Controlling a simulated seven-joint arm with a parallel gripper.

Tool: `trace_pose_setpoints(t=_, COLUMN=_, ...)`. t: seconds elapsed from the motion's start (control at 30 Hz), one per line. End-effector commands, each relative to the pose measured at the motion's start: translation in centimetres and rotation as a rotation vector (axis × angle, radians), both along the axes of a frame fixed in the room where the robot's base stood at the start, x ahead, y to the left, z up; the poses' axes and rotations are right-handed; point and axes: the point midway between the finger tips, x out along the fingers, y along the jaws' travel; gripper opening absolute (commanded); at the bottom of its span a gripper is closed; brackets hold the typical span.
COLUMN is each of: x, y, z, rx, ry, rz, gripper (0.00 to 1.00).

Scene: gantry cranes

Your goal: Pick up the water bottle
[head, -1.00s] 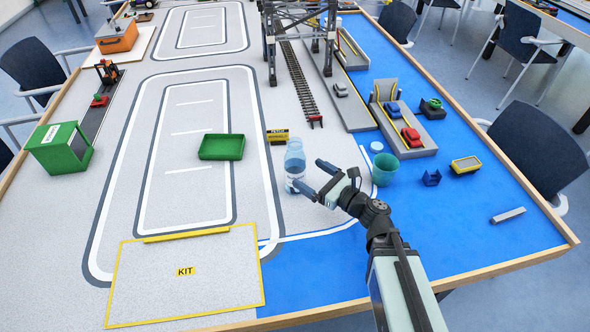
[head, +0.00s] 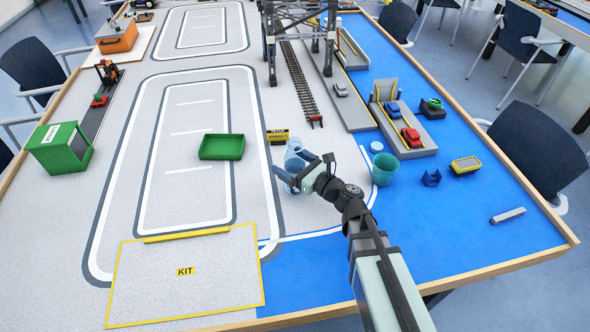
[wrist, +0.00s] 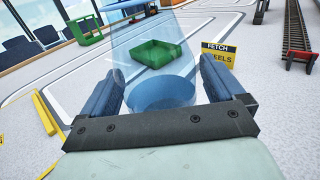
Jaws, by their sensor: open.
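The water bottle (head: 294,160) is clear with blue water inside and stands upright on the grey part of the table. In the wrist view the bottle (wrist: 162,88) stands between the two blue fingers, with a finger on each side. My gripper (head: 289,180) is open around the bottle, and its fingers hide part of the bottle's lower body in the head view. In the wrist view my gripper (wrist: 165,88) shows a gap beside the left finger; I cannot tell whether either finger touches the bottle. The bottle's base is hidden behind the gripper body.
A yellow and black sign (head: 278,136) stands just behind the bottle. A green tray (head: 221,147) lies to its left and a teal cup (head: 385,169) to its right. The gantry crane (head: 271,48) stands farther back. The yellow-edged KIT area (head: 185,290) at front left is empty.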

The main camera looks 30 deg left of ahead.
Motion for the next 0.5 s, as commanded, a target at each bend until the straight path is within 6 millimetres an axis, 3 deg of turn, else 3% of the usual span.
trace_pose_setpoints(t=0.1, x=-0.02, y=-0.06, z=0.02, rx=0.0, ry=0.0, rz=0.0, gripper=0.94)
trace_pose_setpoints(t=0.5, x=0.0, y=-0.07, z=0.02, rx=0.0, ry=0.0, rz=0.0, gripper=0.56)
